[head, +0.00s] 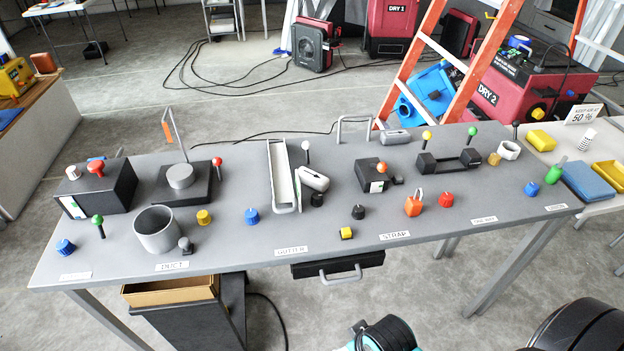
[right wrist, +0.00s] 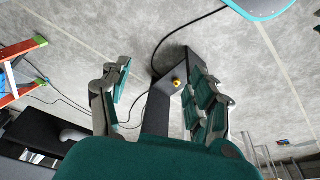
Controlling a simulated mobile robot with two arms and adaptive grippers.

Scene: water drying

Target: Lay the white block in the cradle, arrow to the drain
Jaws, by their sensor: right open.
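Several things are pale and block-like. A light rounded block (head: 315,179) lies beside the white gutter channel (head: 282,176) in the head view. A similar pale block (head: 395,136) lies near the table's back edge, and a small white piece with dark marks (head: 587,139) stands on the right side table. I cannot make out an arrow on any of them. A dark holder with two raised ends (head: 448,161) may be the cradle; I cannot tell for sure. My right gripper (right wrist: 160,88) is open and empty in the right wrist view, over the floor. My left gripper is not in view.
The grey table (head: 300,228) carries a grey cup (head: 157,230), black boxes, coloured knobs and upright pins. An orange ladder (head: 410,62) stands behind it. Yellow (head: 541,139) and blue (head: 586,181) pieces lie at the right.

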